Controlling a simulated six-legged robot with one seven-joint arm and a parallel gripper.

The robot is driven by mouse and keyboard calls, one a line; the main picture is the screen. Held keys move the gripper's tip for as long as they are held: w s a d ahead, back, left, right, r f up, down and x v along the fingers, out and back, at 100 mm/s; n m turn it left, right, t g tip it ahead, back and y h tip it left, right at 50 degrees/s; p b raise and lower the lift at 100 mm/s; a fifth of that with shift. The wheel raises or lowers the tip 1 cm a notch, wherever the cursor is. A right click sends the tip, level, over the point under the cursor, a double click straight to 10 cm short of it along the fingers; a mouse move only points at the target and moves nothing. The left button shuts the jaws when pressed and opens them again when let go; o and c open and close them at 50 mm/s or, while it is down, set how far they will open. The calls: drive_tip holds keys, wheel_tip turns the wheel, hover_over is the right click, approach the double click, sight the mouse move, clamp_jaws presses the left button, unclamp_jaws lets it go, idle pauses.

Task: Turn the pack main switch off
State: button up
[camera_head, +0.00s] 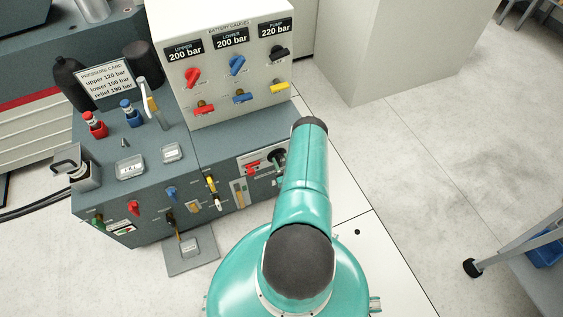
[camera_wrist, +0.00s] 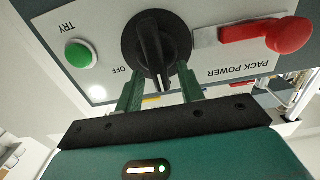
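A black round rotary switch (camera_wrist: 150,28) with a raised bar handle sits on a light panel marked PACK POWER in the wrist view, where the lettering is upside down. The word OFF stands beside the knob. My gripper (camera_wrist: 160,74) is open, its two green fingers spread at the near side of the knob, one to each side of the bar handle's end. Whether they touch the knob I cannot tell. In the head view the switch (camera_head: 274,156) is partly hidden by my arm, and my fingers show only in part.
A red handle (camera_wrist: 290,36) on a metal strip lies right of the knob, and a green button (camera_wrist: 82,53) marked TRY lies left. In the head view, the white gauge box (camera_head: 225,60) rises behind, and the bench top (camera_head: 150,140) carries several fittings.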

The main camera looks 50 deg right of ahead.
clamp_jaws()
drive_tip(key=shift+m, duration=0.3)
drive_tip(key=m, duration=0.5)
drive_tip(key=d+f+m, duration=0.1)
drive_tip(key=m, duration=0.5)
drive_tip(key=s+f+m, duration=0.1)
drive_tip(key=m, duration=0.5)
drive_tip(key=shift+d+f, duration=0.1)
drive_tip(key=shift+d, duration=0.1)
drive_tip(key=shift+m, duration=0.3)
